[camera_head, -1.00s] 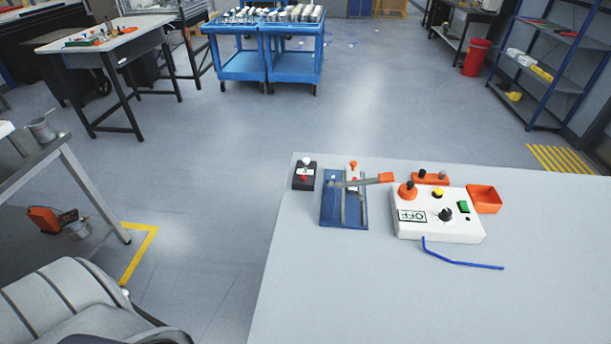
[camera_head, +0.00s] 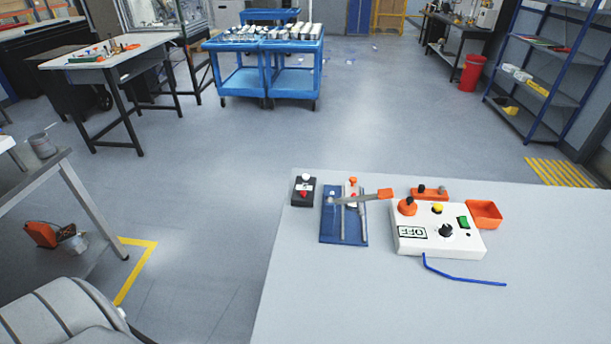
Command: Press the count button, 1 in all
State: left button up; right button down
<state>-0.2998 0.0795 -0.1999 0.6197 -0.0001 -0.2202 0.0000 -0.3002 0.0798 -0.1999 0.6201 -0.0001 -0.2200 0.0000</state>
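A white control box (camera_head: 437,244) sits on the light grey table. It has an upside-down "OFF" label (camera_head: 411,232), a yellow button (camera_head: 437,208), a black knob (camera_head: 446,231), a green switch (camera_head: 463,222) and an orange piece with a black top (camera_head: 407,206). A small dark box (camera_head: 303,192) with a white round top and a red part stands at the table's far left corner. No readable marking shows which button is the count button. Neither of my grippers is in view.
Between the boxes is a blue plate (camera_head: 330,228) with metal rails and an orange-handled lever (camera_head: 362,197). An orange bin (camera_head: 485,214) and an orange block (camera_head: 429,193) are behind the white box. A blue bent rod (camera_head: 463,278) lies in front. The table's front is clear.

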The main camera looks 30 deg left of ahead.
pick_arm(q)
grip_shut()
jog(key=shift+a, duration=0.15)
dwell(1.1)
